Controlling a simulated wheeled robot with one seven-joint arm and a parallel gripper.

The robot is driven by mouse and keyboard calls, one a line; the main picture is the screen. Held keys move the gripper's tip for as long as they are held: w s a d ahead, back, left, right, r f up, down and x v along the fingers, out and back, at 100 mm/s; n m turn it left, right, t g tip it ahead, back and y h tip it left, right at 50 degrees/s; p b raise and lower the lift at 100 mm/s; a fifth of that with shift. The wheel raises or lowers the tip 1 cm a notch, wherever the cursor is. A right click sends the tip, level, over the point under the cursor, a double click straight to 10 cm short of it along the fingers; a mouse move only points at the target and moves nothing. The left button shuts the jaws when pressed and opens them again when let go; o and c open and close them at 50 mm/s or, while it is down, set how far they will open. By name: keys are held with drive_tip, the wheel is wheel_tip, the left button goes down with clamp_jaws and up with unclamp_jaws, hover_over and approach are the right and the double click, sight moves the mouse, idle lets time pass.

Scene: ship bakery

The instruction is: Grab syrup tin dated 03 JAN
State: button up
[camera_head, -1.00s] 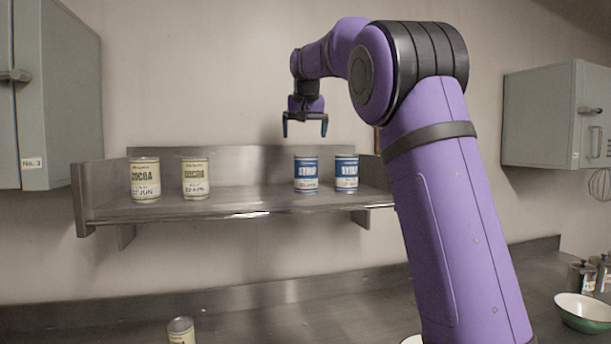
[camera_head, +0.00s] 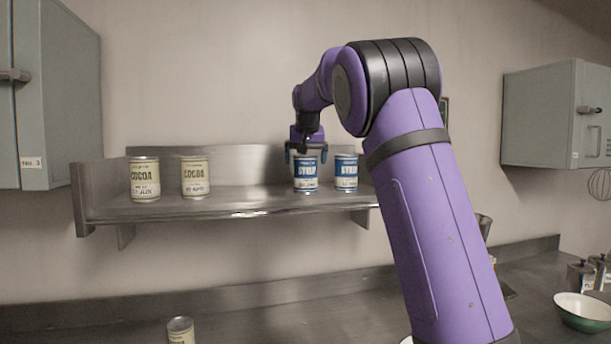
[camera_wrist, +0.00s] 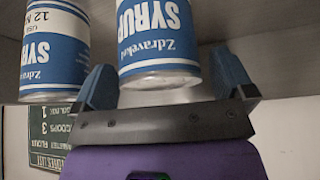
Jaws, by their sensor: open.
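Two blue-and-white syrup tins stand upright on the metal shelf (camera_head: 240,205). My gripper (camera_head: 306,155) is open, pointing down at the top of the left syrup tin (camera_head: 306,178). In the wrist view, which looks upside down, this tin (camera_wrist: 160,45) sits between the two blue fingers, with clearance beside it. Its date cannot be read in either view. The right syrup tin (camera_head: 346,175) stands close by, outside the fingers. In the wrist view, its label (camera_wrist: 55,55) shows a date starting "12 N", partly cut off.
Two cocoa tins (camera_head: 145,180) (camera_head: 195,178) stand on the shelf's left half. Another tin (camera_head: 181,331) stands on the counter below. Wall cabinets (camera_head: 60,95) (camera_head: 558,115) flank the shelf, and a green bowl (camera_head: 583,312) is at lower right. The shelf middle is clear.

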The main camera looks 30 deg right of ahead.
drive_tip(key=shift+c, duration=0.5)
drive_tip(key=c, duration=1.6)
drive_tip(key=shift+r, duration=0.15)
